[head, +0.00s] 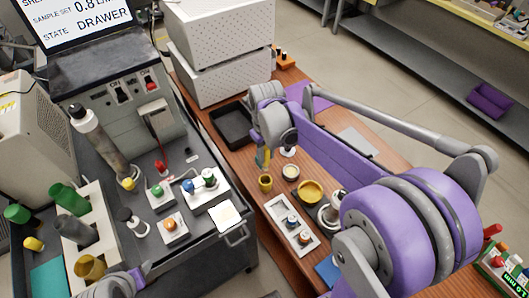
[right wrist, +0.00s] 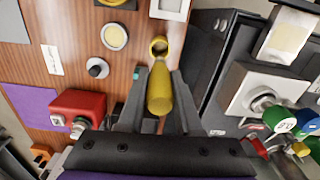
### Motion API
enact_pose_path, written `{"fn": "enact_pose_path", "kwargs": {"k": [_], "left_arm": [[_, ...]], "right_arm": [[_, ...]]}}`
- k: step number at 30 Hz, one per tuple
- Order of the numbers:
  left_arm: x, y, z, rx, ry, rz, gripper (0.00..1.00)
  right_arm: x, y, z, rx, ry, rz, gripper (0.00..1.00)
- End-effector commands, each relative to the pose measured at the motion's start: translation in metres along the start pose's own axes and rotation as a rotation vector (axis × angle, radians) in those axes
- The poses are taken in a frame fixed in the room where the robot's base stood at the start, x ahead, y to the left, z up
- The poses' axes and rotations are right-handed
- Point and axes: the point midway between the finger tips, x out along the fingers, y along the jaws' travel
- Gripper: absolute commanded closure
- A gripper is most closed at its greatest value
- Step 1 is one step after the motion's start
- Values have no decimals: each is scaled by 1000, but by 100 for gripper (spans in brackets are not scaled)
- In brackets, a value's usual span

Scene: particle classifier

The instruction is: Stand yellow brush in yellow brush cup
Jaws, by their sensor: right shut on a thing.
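The yellow brush (head: 261,159) is held in my right gripper (head: 265,150), just above the yellow brush cup (head: 265,184) in the head view. In the right wrist view the brush (right wrist: 160,92) lies between the two dark fingers (right wrist: 160,98). Its thin far end points at the near rim of the open yellow cup (right wrist: 159,46). I cannot tell whether the brush touches the rim. The cup stands upright on the wooden bench. Only a purple and grey part of my left arm shows at the bottom left of the head view; its fingers are not clear.
A cream-topped round pot (head: 291,172) and a larger yellow bowl (head: 309,191) stand right of the cup. A pale tray (head: 292,225) lies in front. A black tray (head: 232,125) is behind. The dark cart (head: 185,255) with samples is to the left.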

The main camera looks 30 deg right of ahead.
Motion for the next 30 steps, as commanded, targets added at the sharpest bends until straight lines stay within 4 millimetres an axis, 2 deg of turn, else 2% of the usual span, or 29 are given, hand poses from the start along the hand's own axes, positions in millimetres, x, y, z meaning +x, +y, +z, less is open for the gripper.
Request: {"fn": "enact_pose_path", "kwargs": {"k": [11, 24, 30], "left_arm": [[4, 0, 5, 0, -4, 0, 50], [28, 0, 29, 0, -23, 0, 50], [35, 0, 35, 0, -27, 0, 50]], "right_arm": [[6, 0, 0, -1, -1, 0, 100], [46, 0, 1, -1, -2, 0, 100], [57, 0, 0, -1, 0, 0, 100]]}}
